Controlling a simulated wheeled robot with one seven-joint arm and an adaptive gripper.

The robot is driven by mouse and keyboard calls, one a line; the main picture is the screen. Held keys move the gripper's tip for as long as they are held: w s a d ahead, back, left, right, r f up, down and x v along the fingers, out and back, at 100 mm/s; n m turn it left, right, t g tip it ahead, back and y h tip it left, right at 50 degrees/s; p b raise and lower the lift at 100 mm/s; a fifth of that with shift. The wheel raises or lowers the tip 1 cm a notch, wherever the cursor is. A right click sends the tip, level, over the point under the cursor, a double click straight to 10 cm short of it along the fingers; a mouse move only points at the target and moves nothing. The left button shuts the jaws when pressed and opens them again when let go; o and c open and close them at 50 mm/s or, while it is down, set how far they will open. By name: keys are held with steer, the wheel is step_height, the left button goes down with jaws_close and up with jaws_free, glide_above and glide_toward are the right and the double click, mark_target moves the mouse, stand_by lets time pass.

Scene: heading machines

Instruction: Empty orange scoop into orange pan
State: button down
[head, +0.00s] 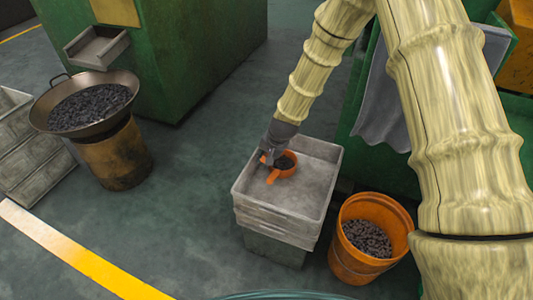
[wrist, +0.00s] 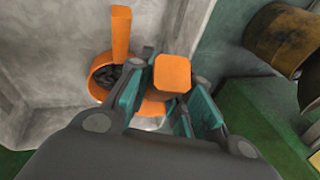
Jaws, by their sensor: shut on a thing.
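The orange scoop (head: 284,173) is a small round cup with dark pieces inside, over the grey tray. In the wrist view the scoop (wrist: 121,35) shows one flat handle pointing up and a second, thick handle between my fingers. My gripper (head: 268,152) is shut on that thick handle; its fingers (wrist: 168,98) hide part of the cup. I cannot tell whether the cup touches the tray floor. An orange bucket-like pan (head: 350,265), holding dark pieces, stands on the floor right of the tray.
The grey tray (head: 318,165) tops a stack of boxes. A brown metal wok (head: 112,122) full of dark pieces sits on a rusty drum (head: 118,158) at left. Green machines (head: 210,50) stand behind. Grey crates (head: 35,165) are at far left. Floor between drum and tray is clear.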

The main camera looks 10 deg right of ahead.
steer(key=shift+a+r+n+h+p, duration=0.3)
steer(key=shift+r+h+p, duration=0.25)
steer(key=shift+h+p, duration=1.05)
